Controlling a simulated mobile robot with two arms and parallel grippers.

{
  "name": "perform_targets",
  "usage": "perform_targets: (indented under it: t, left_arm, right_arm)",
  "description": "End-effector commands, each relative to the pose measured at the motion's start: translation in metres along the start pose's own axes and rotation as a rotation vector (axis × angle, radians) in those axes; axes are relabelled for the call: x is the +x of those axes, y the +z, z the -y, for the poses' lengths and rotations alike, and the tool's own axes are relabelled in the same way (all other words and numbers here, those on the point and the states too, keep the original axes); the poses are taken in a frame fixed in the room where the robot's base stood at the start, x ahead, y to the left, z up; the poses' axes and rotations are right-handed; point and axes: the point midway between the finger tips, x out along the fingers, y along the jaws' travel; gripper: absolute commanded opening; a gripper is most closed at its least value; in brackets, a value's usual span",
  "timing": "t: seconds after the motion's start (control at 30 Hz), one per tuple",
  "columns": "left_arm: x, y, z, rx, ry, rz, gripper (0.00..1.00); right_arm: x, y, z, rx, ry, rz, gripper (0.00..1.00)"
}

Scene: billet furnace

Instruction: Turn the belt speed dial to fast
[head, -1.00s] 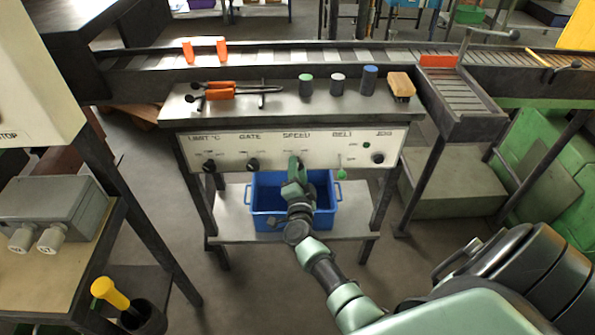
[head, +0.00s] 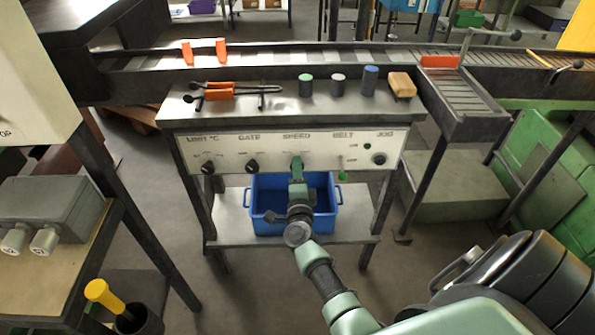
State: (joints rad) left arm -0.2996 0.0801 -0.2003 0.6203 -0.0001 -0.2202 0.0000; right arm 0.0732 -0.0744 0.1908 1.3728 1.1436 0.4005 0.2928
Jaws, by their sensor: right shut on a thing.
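The white control panel (head: 220,155) spans the front of the bench and carries the labels LIMIT °C, GATE, SPEED, BELT and JOG. My right gripper (head: 296,162) is at the panel just under the SPEED label, shut on the speed dial, which it hides. The dial's pointer and setting cannot be seen. The gate dial (head: 252,165) is to its left and the limit dial (head: 208,167) farther left. The belt lever (head: 343,176), with a green tip pointing down, is to its right. My left gripper is not in view.
The jog knob (head: 379,159) is at the panel's right end. A blue crate (head: 265,224) stands on the shelf below my right wrist. Orange-handled tongs (head: 218,95), several small cylinders and a brush (head: 402,85) lie on the bench top. A conveyor (head: 300,57) runs behind.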

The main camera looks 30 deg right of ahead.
Motion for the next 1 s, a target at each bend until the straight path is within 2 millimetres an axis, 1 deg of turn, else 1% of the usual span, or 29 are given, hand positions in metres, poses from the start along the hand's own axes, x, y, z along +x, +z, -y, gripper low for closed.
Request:
perform_targets:
  t: [0.27,0.3,0.33,0.37,0.63,0.73,0.83,1.0]
  left_arm:
    - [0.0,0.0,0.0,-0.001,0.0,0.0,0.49]
    - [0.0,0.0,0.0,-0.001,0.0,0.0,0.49]
    - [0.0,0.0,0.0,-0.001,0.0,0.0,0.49]
    - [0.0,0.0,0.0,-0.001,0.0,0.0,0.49]
    - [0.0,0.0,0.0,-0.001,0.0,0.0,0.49]
    - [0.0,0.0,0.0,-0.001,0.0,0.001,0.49]
    - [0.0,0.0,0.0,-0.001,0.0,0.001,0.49]
    - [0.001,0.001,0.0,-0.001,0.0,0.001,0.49]
  right_arm:
    - [-0.001,0.001,-0.002,0.004,0.004,0.001,0.0]
    - [-0.001,0.001,-0.002,0.004,0.004,0.001,0.48]
    - [-0.001,0.001,-0.002,0.004,0.004,0.001,0.56]
    - [-0.001,0.001,-0.002,0.004,0.004,0.001,0.59]
    - [-0.001,0.0,-0.001,0.002,0.002,0.0,0.59]
    - [-0.006,0.001,-0.002,0.002,0.003,0.001,0.59]
    - [-0.019,0.0,-0.002,0.002,0.004,0.001,0.59]
    - [-0.05,0.0,-0.003,0.003,0.005,0.0,0.59]
